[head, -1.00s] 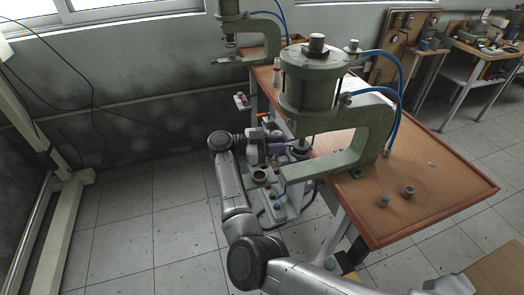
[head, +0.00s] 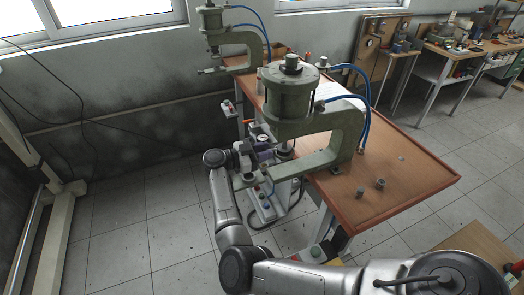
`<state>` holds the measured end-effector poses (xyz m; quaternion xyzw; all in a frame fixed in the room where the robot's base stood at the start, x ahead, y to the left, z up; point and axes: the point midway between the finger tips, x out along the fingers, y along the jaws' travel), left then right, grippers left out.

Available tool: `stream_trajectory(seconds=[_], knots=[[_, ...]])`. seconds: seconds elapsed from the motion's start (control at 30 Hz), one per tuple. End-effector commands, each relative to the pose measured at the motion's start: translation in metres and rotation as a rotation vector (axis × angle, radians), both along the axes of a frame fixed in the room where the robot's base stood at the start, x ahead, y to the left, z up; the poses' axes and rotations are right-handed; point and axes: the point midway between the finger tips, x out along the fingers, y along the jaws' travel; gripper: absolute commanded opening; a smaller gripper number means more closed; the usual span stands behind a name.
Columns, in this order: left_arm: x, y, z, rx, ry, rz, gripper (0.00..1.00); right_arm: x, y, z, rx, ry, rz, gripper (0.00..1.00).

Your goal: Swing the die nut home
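The near green press (head: 290,95) stands on the brown table, its C-frame arm reaching forward at the left edge. A small dark round part (head: 284,153) sits under its cylinder; I cannot tell whether this is the die nut. A pale round piece (head: 262,138) shows just behind the gripper.
A second green press (head: 235,45) stands farther back. Two small metal cylinders (head: 381,184) (head: 360,192) stand on the table (head: 410,175), otherwise mostly clear at right. Blue hoses (head: 366,95) loop from the near press. A control box (head: 268,208) with buttons sits below it.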

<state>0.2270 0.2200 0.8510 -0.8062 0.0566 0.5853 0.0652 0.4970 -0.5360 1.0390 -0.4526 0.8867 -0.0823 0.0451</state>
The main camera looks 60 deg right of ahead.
Motion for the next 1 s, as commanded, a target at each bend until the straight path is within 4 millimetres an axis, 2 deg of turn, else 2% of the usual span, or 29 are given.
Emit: stream_trajectory(seconds=[0.03,0.2,0.53,0.67,1.0], knots=[[0.000,-0.001,0.000,-0.002,0.000,0.001,0.58,0.000,0.000,0.001,-0.001,0.000,-0.001,0.30],[0.000,-0.003,0.000,-0.011,0.001,0.007,0.58,0.000,0.001,0.002,-0.004,-0.001,-0.003,0.45],[0.000,-0.003,-0.001,-0.009,0.001,0.006,0.58,0.005,0.006,0.003,-0.004,-0.002,-0.001,0.45],[-0.001,-0.002,-0.002,-0.006,0.002,0.004,0.58,0.016,0.021,0.003,-0.004,-0.001,0.001,0.45],[-0.001,0.001,-0.009,0.003,0.003,-0.002,0.58,0.055,0.075,0.002,-0.004,-0.001,0.001,0.45]])
